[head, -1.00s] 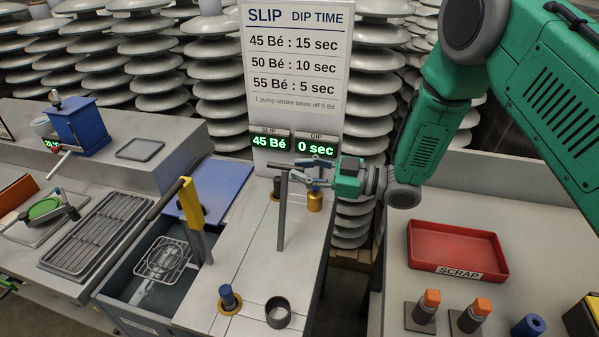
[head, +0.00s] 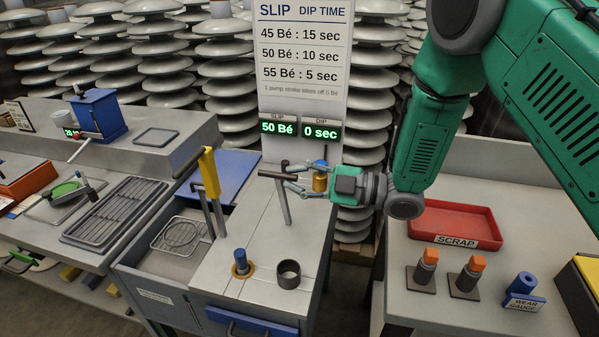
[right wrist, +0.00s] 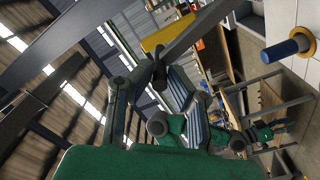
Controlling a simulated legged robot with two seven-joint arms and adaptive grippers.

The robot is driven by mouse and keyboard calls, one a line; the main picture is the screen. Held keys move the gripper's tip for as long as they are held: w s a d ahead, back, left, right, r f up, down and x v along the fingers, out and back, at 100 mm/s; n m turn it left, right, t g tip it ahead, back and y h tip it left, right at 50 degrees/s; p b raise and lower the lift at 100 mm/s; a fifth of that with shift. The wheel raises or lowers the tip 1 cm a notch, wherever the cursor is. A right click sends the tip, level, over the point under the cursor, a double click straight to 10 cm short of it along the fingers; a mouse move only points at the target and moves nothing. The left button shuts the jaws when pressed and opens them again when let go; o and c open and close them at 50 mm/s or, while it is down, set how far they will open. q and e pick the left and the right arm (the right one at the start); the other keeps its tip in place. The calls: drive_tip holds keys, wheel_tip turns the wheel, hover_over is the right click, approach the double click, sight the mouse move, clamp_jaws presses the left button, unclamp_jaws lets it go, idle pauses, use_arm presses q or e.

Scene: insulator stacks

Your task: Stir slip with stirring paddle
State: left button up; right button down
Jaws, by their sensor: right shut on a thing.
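The stirring paddle (head: 285,205) looks like a grey rod with a dark crossbar on top; it leans slightly left. My right gripper (head: 290,178) comes from the right and is shut on it near the top. The rod's lower end shows against the grey counter (head: 215,288); I cannot tell whether it passes through it. In the right wrist view the fingers (right wrist: 150,78) close around a dark rod. The slip display (head: 278,128) reads 50 Bé and the dip display 0 sec. No slip surface shows clearly. My left gripper is not in view.
An open tank with a wire basket (head: 182,237) lies left of the counter, beside a yellow lever post (head: 209,172). A blue knob (head: 240,260) and a dark ring (head: 288,274) stand in front. A red scrap tray (head: 455,222) is at right.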

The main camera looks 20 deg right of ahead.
drive_tip(key=shift+s+a+f, duration=0.45)
drive_tip(key=shift+s+f, duration=0.05)
drive_tip(key=shift+s, duration=0.25)
drive_tip(key=shift+f, duration=0.1)
drive_tip(key=c, duration=1.6)
unclamp_jaws()
drive_tip(key=shift+o, duration=0.2)
drive_tip(key=shift+a, duration=0.1)
drive_tip(key=shift+r, duration=0.2)
drive_tip(key=v, duration=1.2)
